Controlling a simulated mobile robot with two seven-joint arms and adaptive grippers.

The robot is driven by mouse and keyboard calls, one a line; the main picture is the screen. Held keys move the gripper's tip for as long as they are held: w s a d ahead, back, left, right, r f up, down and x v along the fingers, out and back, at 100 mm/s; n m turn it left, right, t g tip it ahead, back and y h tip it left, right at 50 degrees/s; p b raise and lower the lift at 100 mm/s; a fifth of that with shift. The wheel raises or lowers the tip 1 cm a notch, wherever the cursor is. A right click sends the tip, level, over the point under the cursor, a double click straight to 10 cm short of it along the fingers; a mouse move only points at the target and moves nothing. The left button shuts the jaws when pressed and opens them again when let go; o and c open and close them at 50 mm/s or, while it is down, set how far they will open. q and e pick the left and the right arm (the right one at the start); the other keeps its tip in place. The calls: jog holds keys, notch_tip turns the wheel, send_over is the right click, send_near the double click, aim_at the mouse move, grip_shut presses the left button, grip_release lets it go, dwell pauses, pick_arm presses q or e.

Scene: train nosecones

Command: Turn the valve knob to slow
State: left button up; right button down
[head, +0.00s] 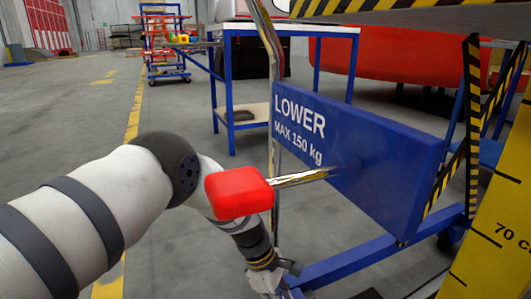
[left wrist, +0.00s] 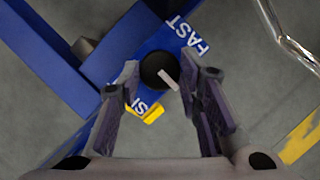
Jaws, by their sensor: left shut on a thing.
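The valve knob (left wrist: 152,70) is a round black dial with a white pointer mark, set on a blue part in the left wrist view. The pointer mark lies toward the lower right of the knob. The word FAST (left wrist: 187,36) is printed in white to its upper right. A partly hidden label (left wrist: 141,107) starting with S shows to its lower left. My left gripper (left wrist: 163,78) has its two fingers on either side of the knob and is shut on it. In the head view the gripper (head: 268,282) is low, near the bottom edge; the knob is hidden there. My right gripper is not in view.
A red-handled lever (head: 240,194) sticks out of the blue panel marked LOWER (head: 355,150), close beside my left arm. A bent metal rail (head: 274,90) rises behind it. A blue frame beam (head: 365,254) lies at lower right. Open grey floor extends behind.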

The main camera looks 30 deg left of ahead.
pick_arm(q)
jog(key=shift+s+f, duration=0.2)
jog(key=o, duration=1.1)
jog(key=shift+o, duration=0.2)
jog(key=shift+w+r, duration=0.1)
jog(key=shift+a+r, duration=0.1)
jog(key=shift+r, duration=0.2)
jog(key=v, duration=1.1)
jog(key=shift+r, duration=0.3)
jog(key=shift+a, duration=0.2)
jog(key=shift+s+f, duration=0.1)
jog(key=shift+s, duration=0.1)
